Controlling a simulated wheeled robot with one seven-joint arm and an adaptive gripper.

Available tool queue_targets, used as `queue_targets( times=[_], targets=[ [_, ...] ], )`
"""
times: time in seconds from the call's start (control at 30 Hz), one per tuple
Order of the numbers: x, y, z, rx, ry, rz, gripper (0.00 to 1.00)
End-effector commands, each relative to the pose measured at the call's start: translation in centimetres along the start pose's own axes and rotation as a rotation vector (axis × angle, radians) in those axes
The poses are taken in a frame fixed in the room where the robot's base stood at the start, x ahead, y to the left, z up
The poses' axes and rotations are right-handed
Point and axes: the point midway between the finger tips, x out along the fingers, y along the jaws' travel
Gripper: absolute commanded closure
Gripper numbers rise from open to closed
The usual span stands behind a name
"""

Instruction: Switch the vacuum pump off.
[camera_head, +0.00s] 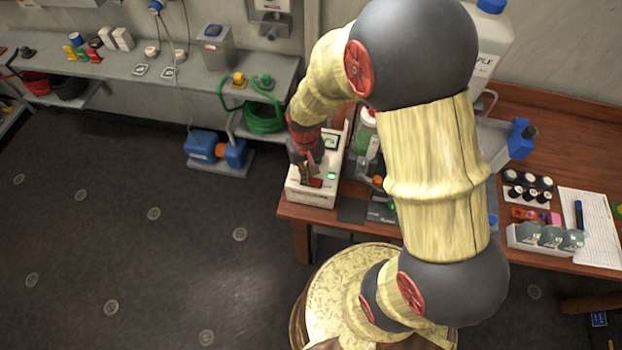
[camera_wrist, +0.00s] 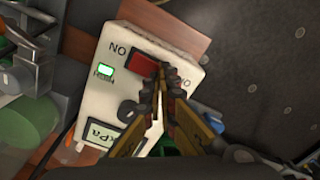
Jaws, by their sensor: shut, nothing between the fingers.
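A white control box (camera_head: 308,195) stands at the left end of the wooden bench; it also shows in the wrist view (camera_wrist: 176,45). It has a red rocker switch (camera_wrist: 147,67), a lit green lamp (camera_wrist: 105,70), a dark knob (camera_wrist: 128,110) and a kPa display (camera_wrist: 101,134). Contact cannot be told. In the head view my gripper (camera_head: 308,176) is over the box.
Bottles stand close right of the box, partly behind my arm. The dark floor (camera_head: 120,220) at left is clear.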

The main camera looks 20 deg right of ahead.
Motion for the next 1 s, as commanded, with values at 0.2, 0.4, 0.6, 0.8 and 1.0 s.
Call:
queue_targets(
  times=[0.2,0.4,0.6,0.8,1.0],
  targets=[
    [0.3,0.0,0.0,0.000,0.000,0.000,1.00],
    [0.5,0.0,0.0,0.000,0.000,0.000,1.00],
    [-0.3,0.0,0.0,0.000,0.000,0.000,1.00],
    [-1.8,0.0,0.0,0.000,0.000,0.000,1.00],
    [-3.2,0.0,0.0,0.000,0.000,0.000,1.00]
  ],
)
